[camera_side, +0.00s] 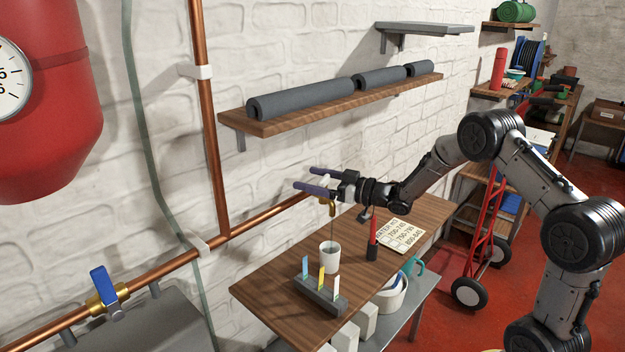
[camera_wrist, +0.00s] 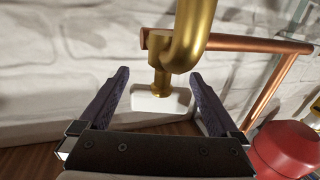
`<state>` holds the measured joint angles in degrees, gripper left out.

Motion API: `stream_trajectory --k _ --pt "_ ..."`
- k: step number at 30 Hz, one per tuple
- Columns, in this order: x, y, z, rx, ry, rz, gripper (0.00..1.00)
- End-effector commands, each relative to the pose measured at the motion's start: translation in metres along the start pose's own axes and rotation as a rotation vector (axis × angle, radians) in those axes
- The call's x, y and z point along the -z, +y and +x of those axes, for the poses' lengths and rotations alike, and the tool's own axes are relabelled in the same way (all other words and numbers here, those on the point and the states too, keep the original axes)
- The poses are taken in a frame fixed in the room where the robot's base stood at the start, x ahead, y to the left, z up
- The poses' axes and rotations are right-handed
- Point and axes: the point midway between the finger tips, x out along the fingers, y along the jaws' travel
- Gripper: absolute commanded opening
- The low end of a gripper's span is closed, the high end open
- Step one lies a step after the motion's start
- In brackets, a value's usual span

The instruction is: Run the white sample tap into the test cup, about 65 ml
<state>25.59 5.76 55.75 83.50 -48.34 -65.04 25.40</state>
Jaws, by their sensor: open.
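The sample tap has a brass body (camera_side: 331,207) with a curved spout, which also shows large in the wrist view (camera_wrist: 193,38). Its white handle (camera_wrist: 162,100) lies crosswise between my fingers, with a gap on both sides. My gripper (camera_side: 304,177) is open, and its two purple fingers straddle the tap. The white test cup (camera_side: 329,256) stands upright on the wooden bench under the spout. A thin dark vertical line shows between spout and cup; I cannot tell whether it is water. The cup's fill level is too small to read.
On the wooden bench (camera_side: 270,290) are a rack (camera_side: 318,297) with coloured strips, a red-and-black stick-like item (camera_side: 372,240) and a written card (camera_side: 400,233). A copper pipe (camera_side: 265,229) runs along the wall. A blue-handled valve (camera_side: 104,287) sits at left. A shelf (camera_side: 330,103) hangs above.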

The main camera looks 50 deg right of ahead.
Motion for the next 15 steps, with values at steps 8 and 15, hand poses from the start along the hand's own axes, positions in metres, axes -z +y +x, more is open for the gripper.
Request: stream_trajectory --k 8,15 --pt "0.0003 0.0001 0.0013 0.0 0.0 0.0 0.97" --pt "0.0003 0.0 0.0011 0.0 0.0 -0.001 0.54"
